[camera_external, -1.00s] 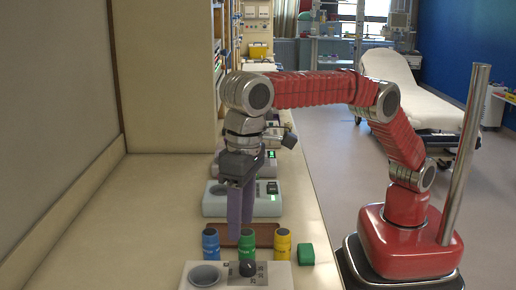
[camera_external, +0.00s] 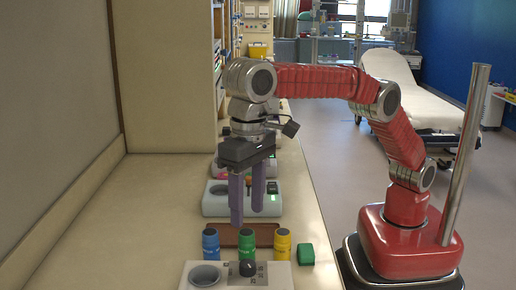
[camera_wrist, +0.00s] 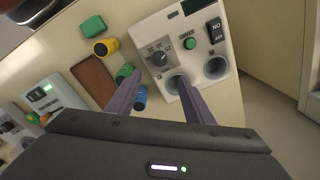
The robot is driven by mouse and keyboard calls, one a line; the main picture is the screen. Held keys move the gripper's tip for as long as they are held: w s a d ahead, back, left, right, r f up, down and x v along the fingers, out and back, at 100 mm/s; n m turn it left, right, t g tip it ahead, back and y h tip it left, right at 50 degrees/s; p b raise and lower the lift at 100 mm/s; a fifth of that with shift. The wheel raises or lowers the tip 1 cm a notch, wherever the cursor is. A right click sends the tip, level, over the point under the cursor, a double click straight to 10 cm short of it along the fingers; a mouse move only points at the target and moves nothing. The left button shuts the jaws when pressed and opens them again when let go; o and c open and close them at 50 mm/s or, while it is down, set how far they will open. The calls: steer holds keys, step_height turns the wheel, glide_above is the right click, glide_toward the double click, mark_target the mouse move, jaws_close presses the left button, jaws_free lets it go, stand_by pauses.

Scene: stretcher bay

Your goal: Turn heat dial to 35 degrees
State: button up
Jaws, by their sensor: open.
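The heat dial is a black knob (camera_external: 248,268) on the white device (camera_external: 225,274) at the front of the bench. In the wrist view, the dial (camera_wrist: 158,57) has printed numbers around it, too small to read surely. My gripper (camera_external: 247,216) points down above the bench, behind the device and apart from the dial. It also shows in the wrist view (camera_wrist: 160,84), its two purple fingers spread with nothing between them. The dial appears just beyond the fingertips there. The exact setting of the dial cannot be told.
Blue (camera_external: 211,245), green (camera_external: 247,244) and yellow (camera_external: 282,245) vials stand behind the device, before a brown tray (camera_external: 228,229). A green block (camera_external: 306,254) lies to their right. Another white device (camera_external: 215,200) stands farther back. The bench's left side is clear.

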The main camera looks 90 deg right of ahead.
mark_target(247, 263)
steer(key=f, duration=1.3)
steer(key=shift+w+a+f, duration=0.1)
steer(key=shift+w+a, duration=0.05)
steer(key=shift+a, duration=0.1)
steer(key=shift+c, duration=0.4)
steer(key=c, duration=1)
steer(key=shift+o, duration=0.2)
